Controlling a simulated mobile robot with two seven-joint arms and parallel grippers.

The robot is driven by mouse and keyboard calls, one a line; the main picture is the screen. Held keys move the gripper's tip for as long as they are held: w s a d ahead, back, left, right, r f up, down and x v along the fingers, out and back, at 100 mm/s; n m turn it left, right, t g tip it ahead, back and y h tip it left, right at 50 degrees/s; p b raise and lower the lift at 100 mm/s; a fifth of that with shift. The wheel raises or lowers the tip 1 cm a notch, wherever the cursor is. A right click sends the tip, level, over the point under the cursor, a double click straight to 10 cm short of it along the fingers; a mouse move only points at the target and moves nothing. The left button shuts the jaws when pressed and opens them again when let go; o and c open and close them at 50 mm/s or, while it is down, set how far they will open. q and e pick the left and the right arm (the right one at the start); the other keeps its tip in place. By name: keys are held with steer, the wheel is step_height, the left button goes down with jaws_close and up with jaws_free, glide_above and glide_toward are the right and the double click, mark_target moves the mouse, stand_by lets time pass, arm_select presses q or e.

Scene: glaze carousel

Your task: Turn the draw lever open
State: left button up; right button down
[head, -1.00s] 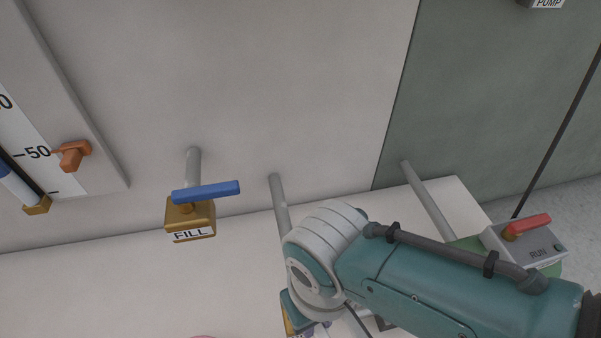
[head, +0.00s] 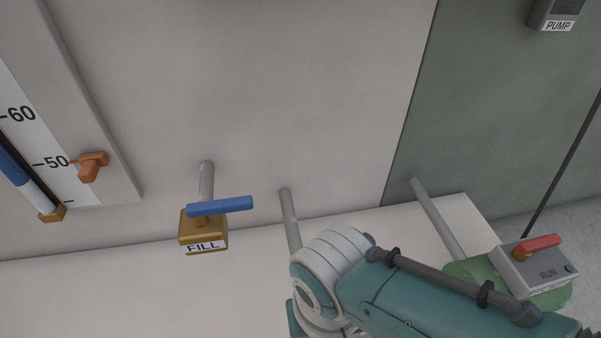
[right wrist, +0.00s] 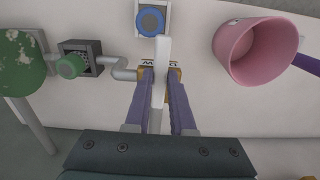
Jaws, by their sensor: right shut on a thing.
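In the right wrist view, my right gripper (right wrist: 158,100) has its two purple fingers shut on a pale, near-white lever (right wrist: 163,55) that runs straight up between them. A brass-coloured body and a label partly show behind the fingertips; the lettering is mostly covered, so I cannot read it in full. In the head view my right arm hides the lever and this gripper. My left gripper is in neither view.
The wrist view shows a pink cup (right wrist: 255,50), a blue knob (right wrist: 150,20) and a green knob (right wrist: 70,66).

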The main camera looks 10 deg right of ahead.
steer(key=c, duration=0.8)
jaws_free()
steer(key=shift+o, duration=0.2)
steer(key=shift+r, duration=0.15)
step_height(320, 180, up, 10)
steer(key=p, duration=0.8)
steer(key=shift+p, duration=0.35)
